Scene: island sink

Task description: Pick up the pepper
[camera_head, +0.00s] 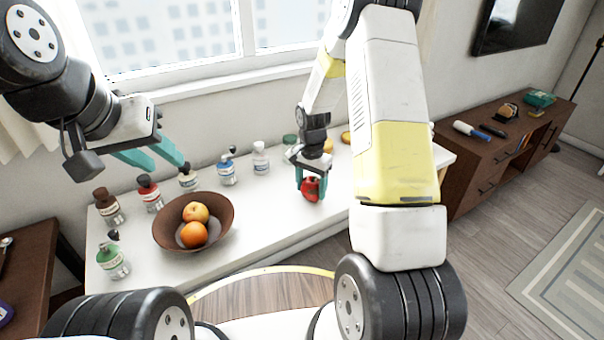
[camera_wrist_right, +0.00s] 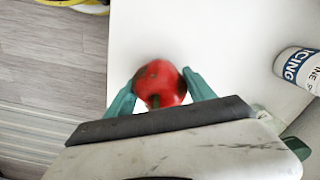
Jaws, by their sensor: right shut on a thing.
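The red pepper (camera_head: 310,188) is at the right part of the white counter (camera_head: 275,215). My right gripper (camera_head: 312,180) points down and is shut on the pepper, with a teal finger on each side. In the right wrist view the pepper (camera_wrist_right: 159,84) sits between the two teal fingertips (camera_wrist_right: 160,92), with the white surface behind it. I cannot tell whether it touches the counter. My left gripper (camera_head: 155,158) is open and empty, above the back left of the counter, its teal fingers apart.
A brown bowl (camera_head: 168,238) with an orange and an apple stands left of the pepper. Several small bottles (camera_head: 227,172) line the counter's back and left. The counter between bowl and pepper is clear.

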